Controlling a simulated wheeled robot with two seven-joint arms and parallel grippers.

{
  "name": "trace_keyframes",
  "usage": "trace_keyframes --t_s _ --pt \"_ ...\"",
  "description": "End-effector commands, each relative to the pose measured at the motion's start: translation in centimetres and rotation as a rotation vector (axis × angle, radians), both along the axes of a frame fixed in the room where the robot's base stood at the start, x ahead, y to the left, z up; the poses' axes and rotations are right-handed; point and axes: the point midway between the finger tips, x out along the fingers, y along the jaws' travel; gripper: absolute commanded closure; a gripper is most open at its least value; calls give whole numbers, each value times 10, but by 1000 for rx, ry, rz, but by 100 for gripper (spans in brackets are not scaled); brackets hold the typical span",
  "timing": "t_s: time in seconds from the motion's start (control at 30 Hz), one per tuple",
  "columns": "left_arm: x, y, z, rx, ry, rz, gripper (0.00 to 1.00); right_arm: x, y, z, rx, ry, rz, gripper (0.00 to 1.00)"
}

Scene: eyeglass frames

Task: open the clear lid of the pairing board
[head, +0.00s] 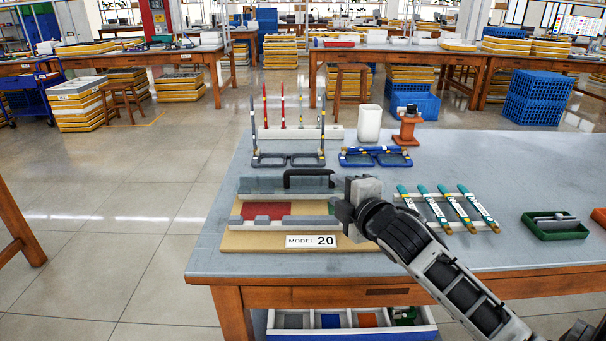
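The pairing board (262,242) is a tan board near the front left of the grey table, with a "MODEL 20" label on its front edge. A clear greyish panel, apparently the lid (262,186), spans its back part, with a black handle (308,173) on top. I cannot tell whether the lid lies flat or is tilted. A red patch (265,211) and grey bars show on the board. My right gripper (347,203) is over the board's right part, just right of the handle, and hides that part. Its fingertips are not clear. My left gripper is not in view.
Behind the board are a grey eyeglass frame (290,160), a blue frame (376,157), a white cup (369,123) and an orange-brown stand (407,128). Several teal-tipped temples (457,208) lie on a rack to the right. A green tray (553,226) is farther right.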

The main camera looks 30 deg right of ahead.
Motion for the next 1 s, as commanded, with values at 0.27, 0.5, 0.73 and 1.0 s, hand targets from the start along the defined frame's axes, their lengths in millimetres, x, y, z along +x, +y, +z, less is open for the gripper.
trace_keyframes --t_s 0.27,0.5,0.73,1.0 --pt "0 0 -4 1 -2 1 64 55 -8 -11 8 0 -1 64" --pt "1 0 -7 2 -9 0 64 105 -15 -21 9 0 1 64" --pt "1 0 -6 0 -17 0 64 134 -19 -26 9 2 1 64" --pt "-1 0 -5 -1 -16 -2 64 142 -20 -28 7 3 2 64"
